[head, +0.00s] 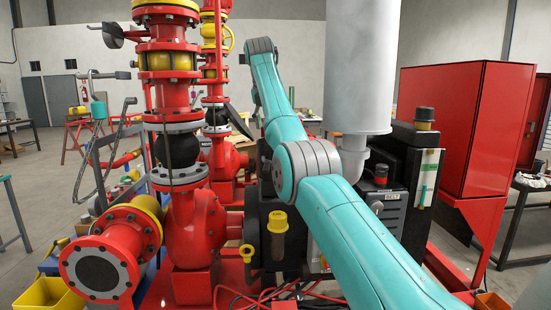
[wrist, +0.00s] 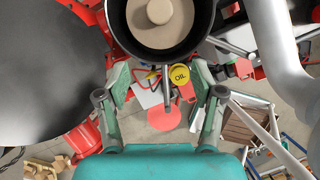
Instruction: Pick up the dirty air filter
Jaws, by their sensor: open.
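In the wrist view a black, round open housing (wrist: 203,38) fills the top centre. In the head view my teal arm reaches over the engine, and my gripper is hidden.
A yellow oil cap (wrist: 181,71) shows beyond the fingers. A large dark curved surface (wrist: 45,75) lies close at left, a grey pipe (wrist: 280,50) at right. In the head view, red pump piping (head: 195,220) stands left, a white cylinder (head: 360,70) and red cabinet (head: 480,130) right.

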